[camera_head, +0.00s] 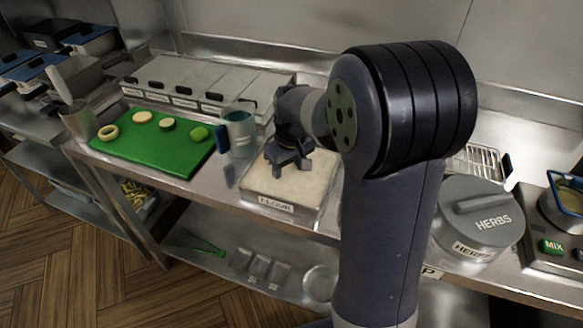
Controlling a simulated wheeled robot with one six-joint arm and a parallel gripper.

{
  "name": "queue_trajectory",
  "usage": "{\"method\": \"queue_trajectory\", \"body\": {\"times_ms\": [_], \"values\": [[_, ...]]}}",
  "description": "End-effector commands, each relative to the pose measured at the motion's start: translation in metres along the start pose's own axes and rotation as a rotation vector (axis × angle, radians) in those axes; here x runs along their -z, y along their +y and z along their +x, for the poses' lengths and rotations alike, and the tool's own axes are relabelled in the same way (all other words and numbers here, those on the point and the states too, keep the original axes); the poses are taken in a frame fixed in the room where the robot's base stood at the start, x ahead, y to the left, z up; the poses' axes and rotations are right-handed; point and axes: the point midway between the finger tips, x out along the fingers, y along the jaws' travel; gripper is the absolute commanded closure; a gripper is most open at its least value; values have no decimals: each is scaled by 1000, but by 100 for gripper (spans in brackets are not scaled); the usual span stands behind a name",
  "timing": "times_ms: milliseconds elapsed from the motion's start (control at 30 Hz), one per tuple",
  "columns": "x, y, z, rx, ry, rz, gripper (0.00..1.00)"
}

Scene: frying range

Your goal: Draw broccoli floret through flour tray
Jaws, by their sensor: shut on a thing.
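The flour tray (253,196), a shallow metal tray labelled FLOUR and filled with pale flour, sits on the counter in the middle of the view. My gripper (289,168) points down over the back half of the tray, low above or at the flour; the exact gap cannot be told. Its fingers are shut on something. The broccoli floret cannot be made out, being hidden by the dark gripper.
A green board (150,158) to the left holds an onion ring (108,132), pale and green slices, and a small green piece (200,133). A teal-grey jug (239,132) stands close left of the tray. Lidded bins (195,80) line the back. A HERBS tub (478,225) stands right.

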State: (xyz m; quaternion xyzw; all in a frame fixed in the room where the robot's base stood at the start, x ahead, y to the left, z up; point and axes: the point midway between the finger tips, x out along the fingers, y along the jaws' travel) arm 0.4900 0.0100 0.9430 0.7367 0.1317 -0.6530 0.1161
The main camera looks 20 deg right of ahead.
Motion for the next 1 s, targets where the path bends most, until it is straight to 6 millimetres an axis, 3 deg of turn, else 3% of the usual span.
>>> {"method": "queue_trajectory", "body": {"times_ms": [167,667,1000], "values": [[0,-1,0,0,0,0,64],[-8,22,-1,0,0,1,64],[-4,11,-1,0,0,-2,64]]}}
